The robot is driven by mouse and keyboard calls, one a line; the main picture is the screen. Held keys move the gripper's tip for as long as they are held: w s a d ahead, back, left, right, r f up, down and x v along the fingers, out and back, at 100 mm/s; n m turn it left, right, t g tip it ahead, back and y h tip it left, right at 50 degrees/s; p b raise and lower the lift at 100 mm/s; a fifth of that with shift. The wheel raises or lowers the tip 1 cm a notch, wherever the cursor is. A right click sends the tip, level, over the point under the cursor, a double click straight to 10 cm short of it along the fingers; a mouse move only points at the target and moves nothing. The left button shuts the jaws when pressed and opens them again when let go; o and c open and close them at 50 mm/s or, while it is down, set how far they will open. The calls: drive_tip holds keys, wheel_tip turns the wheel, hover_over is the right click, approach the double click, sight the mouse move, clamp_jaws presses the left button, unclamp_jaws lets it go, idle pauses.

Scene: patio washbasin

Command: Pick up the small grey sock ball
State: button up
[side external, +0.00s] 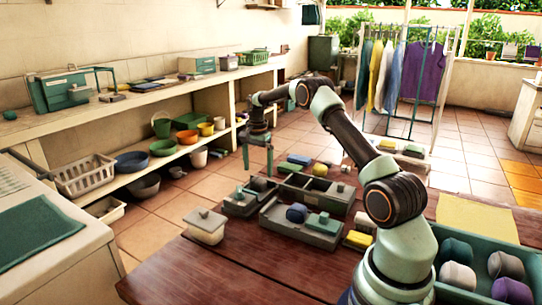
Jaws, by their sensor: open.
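My gripper (258,168) points down over the far left part of the wooden table, with its two fingers apart and nothing seen between them. A small dark grey rounded thing (258,184) shows just below the fingertips, beside a low grey-green holder (240,204); it may be a sock ball, but it is too small to be sure. A crate (468,298) at the right front holds several larger rolled balls, among them a pale grey one (457,277) and a dark grey one (505,265).
A grey tray (275,222) holds a dark blue ball (296,213) and a green block. A divided box (318,192) stands behind it. A lidded pale box (205,226) and a yellow block (358,240) stand nearby. The front left tabletop is clear.

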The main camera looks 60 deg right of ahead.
sight(258, 179)
drive_tip(key=shift+f, duration=2.35)
drive_tip(key=c, duration=1.5)
drive_tip(key=shift+c, duration=0.2)
drive_tip(key=shift+r, duration=0.15)
